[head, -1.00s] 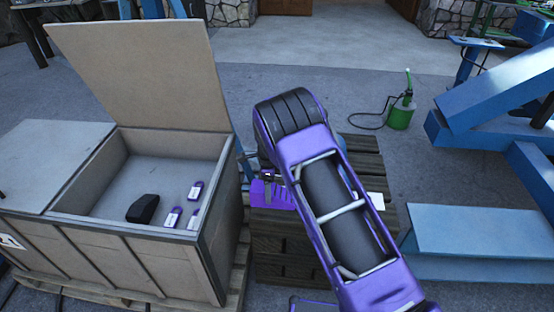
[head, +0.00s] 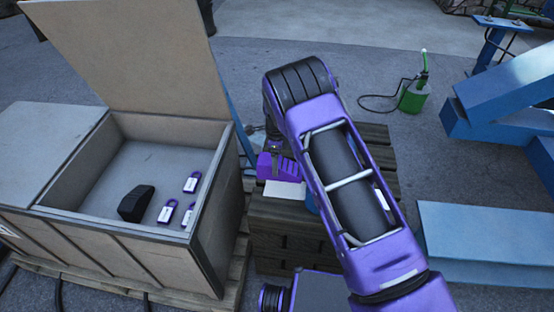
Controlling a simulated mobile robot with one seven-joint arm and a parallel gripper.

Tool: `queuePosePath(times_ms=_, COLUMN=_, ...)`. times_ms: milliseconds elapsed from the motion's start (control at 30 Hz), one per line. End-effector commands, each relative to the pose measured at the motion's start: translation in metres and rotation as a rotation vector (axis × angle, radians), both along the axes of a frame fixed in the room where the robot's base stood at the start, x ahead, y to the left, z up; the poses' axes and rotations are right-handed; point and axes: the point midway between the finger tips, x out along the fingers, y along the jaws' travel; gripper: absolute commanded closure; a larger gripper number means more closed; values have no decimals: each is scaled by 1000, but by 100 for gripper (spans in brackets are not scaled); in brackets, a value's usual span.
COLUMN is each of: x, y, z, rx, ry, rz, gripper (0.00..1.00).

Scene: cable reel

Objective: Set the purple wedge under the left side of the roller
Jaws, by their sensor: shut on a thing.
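The purple wedge (head: 277,168) is a small ribbed block above the top of the wooden stack, left of my purple arm. My gripper (head: 275,147) is shut on it from above. The wedge looks raised a little, with a white sheet (head: 285,189) showing below and in front of it. My arm's wrist hides part of the gripper and the area to the right. I cannot make out the roller in this view.
An open crate (head: 65,210) at left holds a black block (head: 136,203) and purple padlocks (head: 190,184). Its lid (head: 120,50) stands upright near the gripper. Blue steel frames (head: 485,240) stand at right. A green sprayer (head: 413,95) with a hose stands behind.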

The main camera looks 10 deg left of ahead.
Motion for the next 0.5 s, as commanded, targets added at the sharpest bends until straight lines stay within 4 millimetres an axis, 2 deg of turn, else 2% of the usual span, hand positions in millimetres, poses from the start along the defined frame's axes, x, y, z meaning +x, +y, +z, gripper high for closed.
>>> queuePosePath(times_ms=500, x=1, y=0, z=-40, rx=1, ry=-2, rz=-1, gripper=100)
